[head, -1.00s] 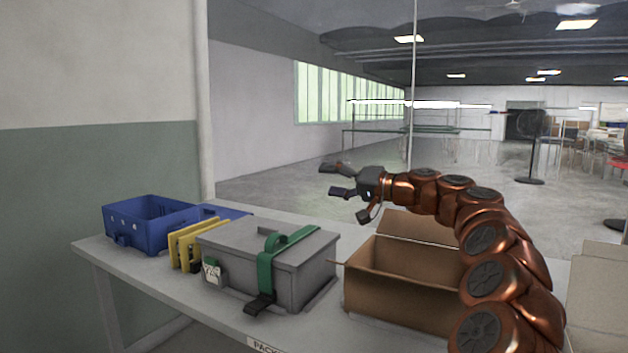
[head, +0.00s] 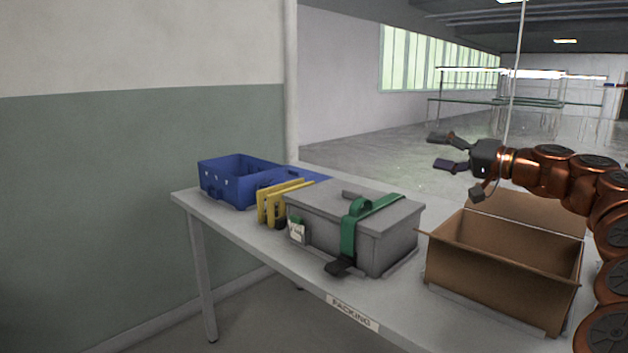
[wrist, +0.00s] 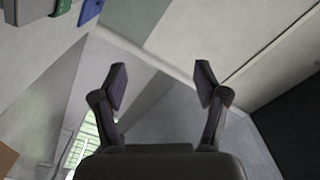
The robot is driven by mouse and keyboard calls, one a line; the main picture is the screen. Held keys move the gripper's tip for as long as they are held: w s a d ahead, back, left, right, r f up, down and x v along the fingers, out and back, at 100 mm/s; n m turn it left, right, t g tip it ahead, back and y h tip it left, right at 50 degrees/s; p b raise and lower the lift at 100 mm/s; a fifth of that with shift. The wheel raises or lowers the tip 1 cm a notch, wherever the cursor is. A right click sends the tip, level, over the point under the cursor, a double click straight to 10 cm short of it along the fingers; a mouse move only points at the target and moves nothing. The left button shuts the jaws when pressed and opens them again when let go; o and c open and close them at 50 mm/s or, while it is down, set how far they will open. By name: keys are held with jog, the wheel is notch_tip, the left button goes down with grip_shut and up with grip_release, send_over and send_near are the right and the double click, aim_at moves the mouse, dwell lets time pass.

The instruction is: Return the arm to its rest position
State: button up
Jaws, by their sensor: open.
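My gripper (head: 451,153) is open and empty in the head view. It is raised above the table's far side, over the back left of the open cardboard box, and touches nothing. The copper-coloured arm reaches in from the right edge. In the wrist view my gripper (wrist: 160,85) shows its two fingers spread apart with nothing between them.
The packing table (head: 240,225) bears a blue bin (head: 228,190), yellow pieces (head: 272,205), a grey lidded box (head: 385,238) with a green strap (head: 349,228), and the cardboard box (head: 490,275). A wall (head: 140,180) stands left. Open floor (head: 350,140) lies behind the table.

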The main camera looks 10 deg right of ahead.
jog(key=s+a+r+n+g+p, duration=0.1)
jog(key=s+a+g+p, duration=0.25)
jog(key=a, duration=0.45)
jog(key=s+a+r+n+g+p, duration=0.15)
jog(key=a+p, duration=0.25)
jog(key=a, duration=0.4)
jog(key=s+a+r+n+g+p, duration=0.1)
jog(key=s+a+r+g+p, duration=0.15)
jog(key=a, duration=0.45)
jog(key=s+a+f+n+g+h+p, duration=0.1)
jog(key=s+a+f+g+p, duration=0.1)
jog(key=s+a+p, duration=0.3)
jog(key=s+a+f+g+h+p, duration=0.2)
jog(key=s+a+p, duration=0.15)
jog(key=s, duration=0.45)
jog(key=s+d+f+g+h+p, duration=0.1)
jog(key=s+d+h+p, duration=0.1)
jog(key=s, duration=0.6)
jog(key=s+d+f+g+h+p, duration=0.2)
jog(key=s+d+h+p, duration=0.1)
jog(key=s+p, duration=0.3)
jog(key=s+d+f+g+h+p, duration=0.1)
jog(key=s+d+p, duration=0.3)
jog(key=s, duration=0.6)
jog(key=shift+d+f+m+g+h+p, duration=0.35)
jog(key=shift+f+m+g+h+p, duration=0.1)
jog(key=shift+h, duration=0.35)
jog(key=shift+c, duration=0.3)
